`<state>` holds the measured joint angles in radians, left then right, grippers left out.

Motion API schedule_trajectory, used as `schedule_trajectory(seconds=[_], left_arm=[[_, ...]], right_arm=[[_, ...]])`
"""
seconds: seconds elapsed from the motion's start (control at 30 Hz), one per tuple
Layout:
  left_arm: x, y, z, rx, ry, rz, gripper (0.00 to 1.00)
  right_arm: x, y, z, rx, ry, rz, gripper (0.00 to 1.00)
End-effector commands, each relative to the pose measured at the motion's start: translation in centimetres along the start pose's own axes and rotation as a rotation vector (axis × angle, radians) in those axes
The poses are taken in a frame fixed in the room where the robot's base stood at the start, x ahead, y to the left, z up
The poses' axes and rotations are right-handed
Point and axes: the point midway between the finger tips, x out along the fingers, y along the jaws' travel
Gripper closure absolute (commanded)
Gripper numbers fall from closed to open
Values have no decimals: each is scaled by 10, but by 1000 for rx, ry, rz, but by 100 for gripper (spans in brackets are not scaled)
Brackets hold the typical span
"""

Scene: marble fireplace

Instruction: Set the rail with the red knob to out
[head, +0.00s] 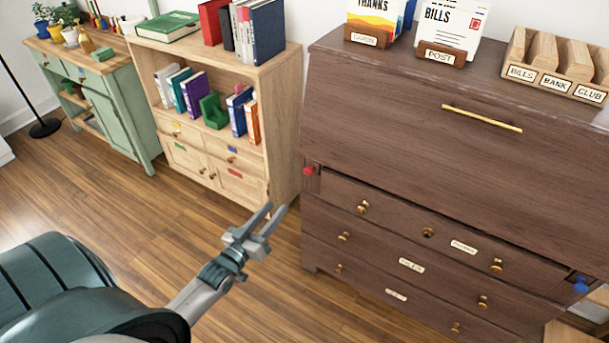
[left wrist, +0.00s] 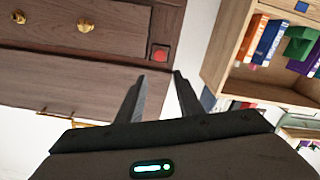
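The red knob (head: 309,171) is at the upper left corner of the dark brown desk (head: 390,140), beside the top drawer and below the closed slanted front. It sits close to the desk's front face, on the end of a narrow upright rail, and no length of rail shows sticking out. The red knob also shows in the left wrist view (left wrist: 159,54), just beyond the fingertips. My left gripper (head: 272,211) is open and empty, below and left of the knob and apart from it. My right gripper is not in view.
A blue knob (head: 580,286) marks the desk's right side. A pale wooden bookcase (head: 283,128) stands close on the left of the desk. Letter holders and a labelled sorter (head: 560,84) stand on top. Wooden floor (head: 120,210) is clear in front.

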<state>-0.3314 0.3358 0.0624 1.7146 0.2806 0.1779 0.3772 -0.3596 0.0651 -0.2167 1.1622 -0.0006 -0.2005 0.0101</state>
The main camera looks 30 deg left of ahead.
Motion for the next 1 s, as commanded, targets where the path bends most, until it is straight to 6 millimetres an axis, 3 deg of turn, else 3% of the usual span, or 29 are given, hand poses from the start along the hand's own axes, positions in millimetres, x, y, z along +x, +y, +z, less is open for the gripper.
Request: schedule_trajectory(seconds=[0.27,0.43,1.0], left_arm=[[7,0,1,1,-1,0,67],[22,0,0,1,-1,0,67],[113,0,0,1,-1,0,67]], right_arm=[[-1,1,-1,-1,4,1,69],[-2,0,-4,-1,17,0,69],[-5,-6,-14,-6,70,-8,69]])
